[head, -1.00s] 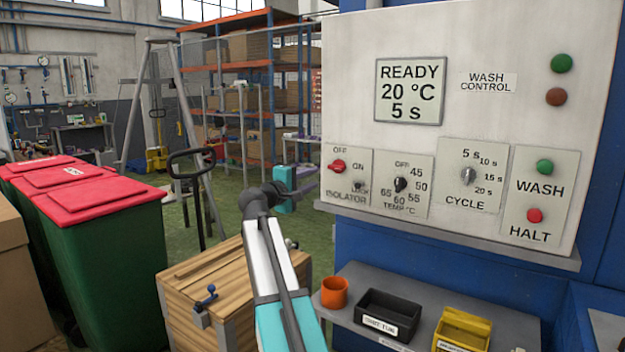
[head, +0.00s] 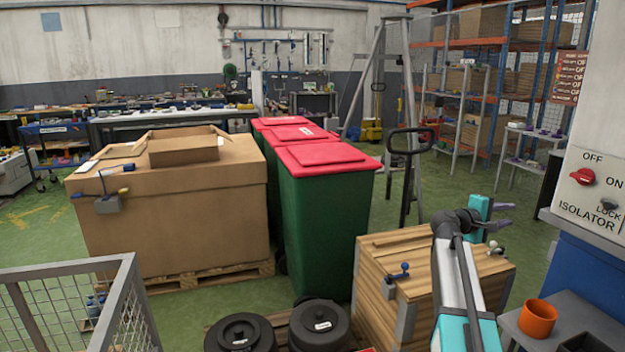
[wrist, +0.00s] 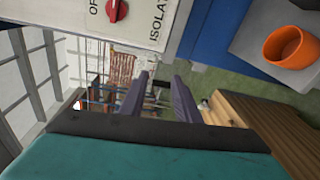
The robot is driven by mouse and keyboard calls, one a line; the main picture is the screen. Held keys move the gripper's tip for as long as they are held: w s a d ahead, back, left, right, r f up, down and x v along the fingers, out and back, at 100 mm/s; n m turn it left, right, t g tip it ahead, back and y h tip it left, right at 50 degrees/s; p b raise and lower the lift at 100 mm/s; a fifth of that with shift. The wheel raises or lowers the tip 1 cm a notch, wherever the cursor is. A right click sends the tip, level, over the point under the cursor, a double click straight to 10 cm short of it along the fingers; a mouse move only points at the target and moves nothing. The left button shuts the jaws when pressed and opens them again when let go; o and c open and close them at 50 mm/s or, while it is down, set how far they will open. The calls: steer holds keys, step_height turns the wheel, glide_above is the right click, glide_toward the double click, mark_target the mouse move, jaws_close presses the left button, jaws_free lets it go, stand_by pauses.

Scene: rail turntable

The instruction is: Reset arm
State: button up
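My gripper is clear of the panel. The rest of the panel is out of the head view.
An orange cup (head: 537,318) stands on a grey shelf (head: 590,310) at the lower right. Green bins with red lids (head: 328,158), a large cardboard box (head: 175,215) and a mesh cage (head: 95,300) stand to the left. Green floor (head: 350,290) shows between them.

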steer(key=s+a+f+n+g+y+p, duration=0.15)
steer(key=a+f, duration=0.35)
steer(key=f, duration=0.7)
steer(key=s+a+f+y+p, duration=0.15)
steer(key=a+f, duration=0.45)
steer(key=f, duration=0.6)
steer(key=s+a+f+n+y, duration=0.15)
steer(key=a+f, duration=0.35)
steer(key=f, duration=0.7)
steer(key=s+a+f+m+g+y+p, duration=0.1)
steer(key=s+a+f+g+y, duration=0.1)
steer(key=s+a+f, duration=0.45)
steer(key=s+a+f+g+y+p, duration=0.15)
steer(key=s+a+f, duration=0.25)
steer(key=s+f, duration=0.55)
steer(key=s+a+f+m+g+y+p, duration=0.1)
steer(key=s+a+f+g+y, duration=0.1)
steer(key=s+a+f, duration=0.5)
steer(key=s+a+f+m+g+y, duration=0.1)
steer(key=s+a, duration=0.4)
steer(key=s, duration=0.5)
steer(key=s+a+f+m+g+y, duration=0.2)
steer(key=s+a+m+y, duration=0.2)
steer(key=s, duration=0.5)
steer(key=shift+s+a+m+g+y, duration=0.4)
steer(key=shift+a+m, duration=0.1)
steer(key=shift+a, duration=0.15)
steer(key=shift+f, duration=0.1)
